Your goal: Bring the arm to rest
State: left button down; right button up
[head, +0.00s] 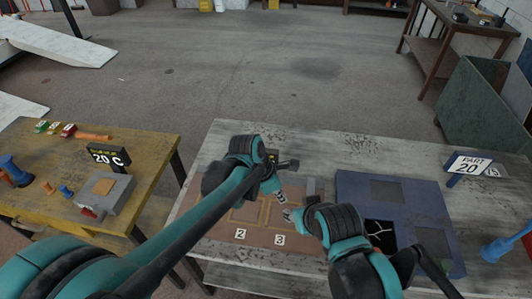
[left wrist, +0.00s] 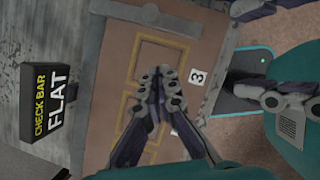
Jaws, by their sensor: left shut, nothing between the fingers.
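My left gripper (head: 281,198) reaches in from the left over the brown board (head: 216,232) with yellow outlined squares. In the left wrist view its fingers (left wrist: 156,78) are together, with nothing between them, above the board next to the label 3 (left wrist: 197,76). My right gripper (head: 290,215) is close beside it in the head view, partly hidden by its own wrist. In the left wrist view its fingers (left wrist: 234,48) show at the right, spread apart with no object seen between them.
A blue panel (head: 345,190) with recesses lies right of the board on the grey bench (head: 310,145). A part sign (head: 468,167) stands at the right. A yellow table (head: 130,145) at the left holds a grey block (head: 106,194). The left wrist view shows a "check bar flat" sign (left wrist: 55,118).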

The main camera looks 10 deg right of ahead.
pick_arm(q)
jog(key=s+a+r+m+t+y, duration=0.1)
jog(key=s+a+m+t, duration=0.1)
jog(key=a+m, duration=0.4)
jog(key=s+a+r+m+t+y, duration=0.1)
jog(key=s+a+m, duration=0.3)
jog(key=a, duration=1.2)
jog(key=s+a+r+m+t+y, duration=0.2)
jog(key=s+a+m+t, duration=0.1)
jog(key=a+m, duration=0.6)
jog(key=shift+a+t+b, duration=0.35)
jog(key=shift+a+t, duration=0.05)
jog(key=shift+a, duration=0.75)
